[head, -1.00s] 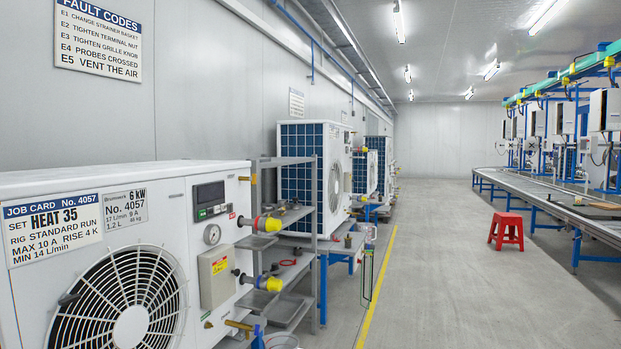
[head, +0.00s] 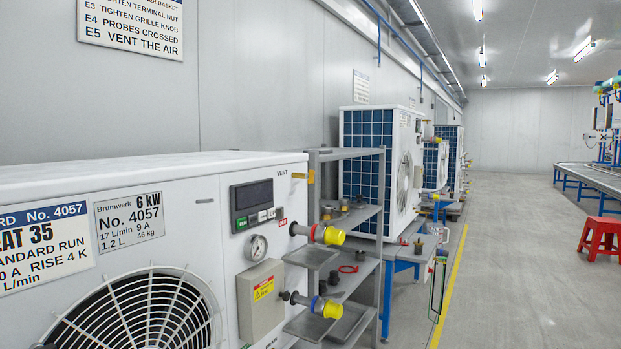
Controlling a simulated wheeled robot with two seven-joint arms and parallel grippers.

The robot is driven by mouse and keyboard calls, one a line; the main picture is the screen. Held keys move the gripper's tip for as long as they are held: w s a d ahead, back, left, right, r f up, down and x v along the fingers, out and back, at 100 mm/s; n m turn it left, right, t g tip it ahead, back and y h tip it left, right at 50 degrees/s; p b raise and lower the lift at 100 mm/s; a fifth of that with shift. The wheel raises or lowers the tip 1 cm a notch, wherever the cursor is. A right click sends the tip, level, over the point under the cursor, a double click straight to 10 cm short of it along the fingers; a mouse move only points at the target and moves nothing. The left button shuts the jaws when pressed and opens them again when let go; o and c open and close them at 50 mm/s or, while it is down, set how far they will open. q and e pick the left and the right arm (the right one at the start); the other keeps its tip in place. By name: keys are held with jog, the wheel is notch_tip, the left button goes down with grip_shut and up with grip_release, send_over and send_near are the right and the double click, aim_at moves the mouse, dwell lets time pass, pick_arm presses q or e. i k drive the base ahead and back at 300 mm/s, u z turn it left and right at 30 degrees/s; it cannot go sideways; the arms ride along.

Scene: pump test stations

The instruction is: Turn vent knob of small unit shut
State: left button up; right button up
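The white unit in the left foreground (head: 222,245) carries a plate reading 6 kW, No. 4057. The word VENT is printed near the top right of its front. A small brass-coloured part (head: 299,175) shows at the unit's upper right edge, at about that height; I cannot tell whether it is the vent knob or how it is turned. Below the print are a dark display panel (head: 252,203), a round gauge (head: 257,247) and a grey box with a yellow label (head: 261,298). Neither of my grippers is in view.
Two yellow-capped pipe ends (head: 332,236) stick out from the unit's right side. A grey metal shelf rack (head: 384,250) stands close beside it. Larger units line the wall behind. A red stool (head: 601,238) stands at the right.

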aim_at(310, 176)
jog(key=z, duration=1.75)
jog(key=i, duration=1.55)
jog(key=u, duration=1.9)
